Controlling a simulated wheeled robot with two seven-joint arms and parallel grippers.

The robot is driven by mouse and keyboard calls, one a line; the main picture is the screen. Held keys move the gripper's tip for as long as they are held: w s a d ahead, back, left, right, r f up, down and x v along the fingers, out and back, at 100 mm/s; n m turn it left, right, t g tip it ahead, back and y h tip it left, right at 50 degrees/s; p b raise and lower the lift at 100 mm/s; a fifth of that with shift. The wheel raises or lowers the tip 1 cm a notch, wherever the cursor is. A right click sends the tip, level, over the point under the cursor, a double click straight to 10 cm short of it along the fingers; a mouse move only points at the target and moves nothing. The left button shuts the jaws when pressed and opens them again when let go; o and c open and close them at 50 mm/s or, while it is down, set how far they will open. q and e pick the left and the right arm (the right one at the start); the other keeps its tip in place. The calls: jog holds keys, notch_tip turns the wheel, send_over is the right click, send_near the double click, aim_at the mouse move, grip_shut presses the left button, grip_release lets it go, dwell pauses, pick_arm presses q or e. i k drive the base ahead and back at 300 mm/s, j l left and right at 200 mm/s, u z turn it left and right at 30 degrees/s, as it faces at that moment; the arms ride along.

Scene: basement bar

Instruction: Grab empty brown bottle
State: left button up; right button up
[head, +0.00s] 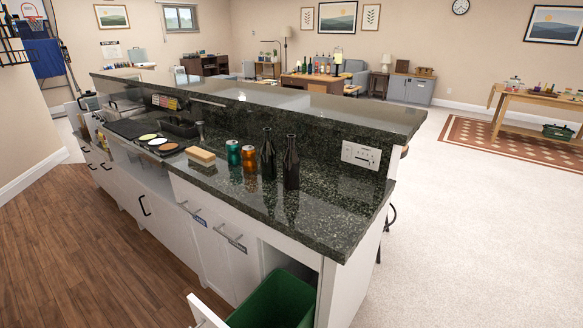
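Two dark bottles stand upright, close together, on the black speckled counter (330,215) of the bar. The left bottle (267,158) looks blackish green. The right bottle (291,165) looks dark with a faint brown tint and is slightly nearer to the counter's right end. Whether either is empty cannot be seen. Neither of my grippers is in view.
Left of the bottles stand an orange can (248,157), a green can (233,152) and a tan sponge-like block (201,155). A raised ledge (330,105) runs behind. A green bin (275,302) sits in an open pull-out below. Counter right of the bottles is clear.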

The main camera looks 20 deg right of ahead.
aim_at(290, 162)
jog(key=i+l, duration=0.1)
jog(key=l, duration=0.3)
jog(key=i+l, duration=0.1)
jog(key=l, duration=0.3)
jog(key=i+l, duration=0.1)
jog(key=l, duration=0.35)
jog(key=i+l, duration=0.15)
jog(key=l, duration=0.25)
jog(key=i+l, duration=0.1)
jog(key=l, duration=0.3)
jog(key=i+l, duration=0.1)
jog(key=l, duration=0.3)
jog(key=i+l, duration=0.1)
jog(key=l, duration=0.3)
jog(key=z, duration=0.05)
